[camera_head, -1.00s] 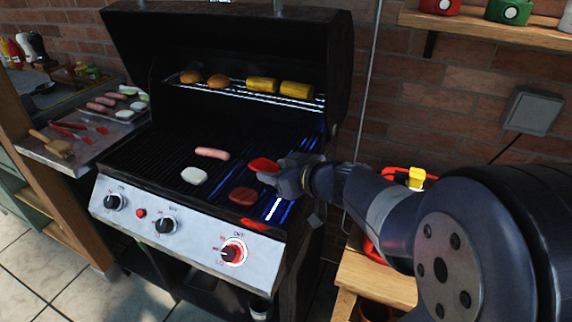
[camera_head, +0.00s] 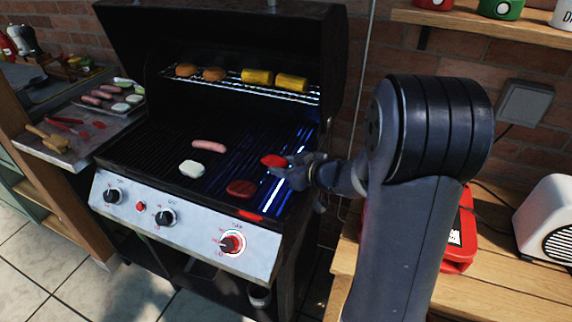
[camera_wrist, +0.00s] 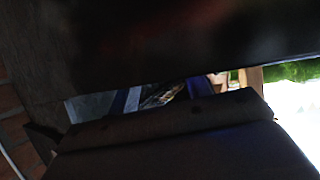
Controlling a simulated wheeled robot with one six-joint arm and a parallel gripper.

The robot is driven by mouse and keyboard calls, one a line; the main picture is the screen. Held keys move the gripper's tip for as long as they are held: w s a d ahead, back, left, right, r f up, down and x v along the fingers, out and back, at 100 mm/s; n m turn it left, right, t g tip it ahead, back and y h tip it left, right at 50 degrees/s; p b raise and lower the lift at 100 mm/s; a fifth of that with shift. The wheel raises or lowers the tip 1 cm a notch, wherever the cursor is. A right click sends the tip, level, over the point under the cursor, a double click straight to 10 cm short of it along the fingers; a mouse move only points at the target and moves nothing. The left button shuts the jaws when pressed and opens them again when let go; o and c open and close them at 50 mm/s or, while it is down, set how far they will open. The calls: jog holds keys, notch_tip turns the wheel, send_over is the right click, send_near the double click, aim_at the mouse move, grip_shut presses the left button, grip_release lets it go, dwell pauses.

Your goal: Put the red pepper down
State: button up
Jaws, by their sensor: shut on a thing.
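The red pepper (camera_head: 273,161) is held at the tip of my gripper (camera_head: 284,163), above the right part of the grill grate (camera_head: 150,141). My gripper is shut on it. A gap between the pepper and the bars cannot be judged from this view. In the wrist view, dark shapes fill most of the picture, and I cannot make out the pepper there.
On the grate lie a sausage (camera_head: 209,146), a white patty-like piece (camera_head: 192,169) and a red-brown patty (camera_head: 241,188). Corn (camera_head: 256,76) and buns (camera_head: 214,74) sit on the upper rack. The raised lid (camera_head: 220,35) stands behind. Bare grate shows at the left.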

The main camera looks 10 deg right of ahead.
jog(key=shift+f+b, duration=0.25)
jog(key=shift+b, duration=0.1)
jog(key=o, duration=1)
jog(key=shift+r, duration=0.15)
jog(key=shift+r+p, duration=0.2)
jog(key=shift+p, duration=0.35)
jog(key=b+v, duration=0.1)
jog(key=v, duration=1.1)
jog(key=shift+f, duration=0.15)
jog(key=x, duration=1.2)
jog(key=shift+w+f, duration=0.1)
jog(key=shift+f, duration=0.25)
jog(key=shift+r+p, duration=0.3)
jog(key=shift+r, duration=0.05)
jog(key=shift+f, duration=0.2)
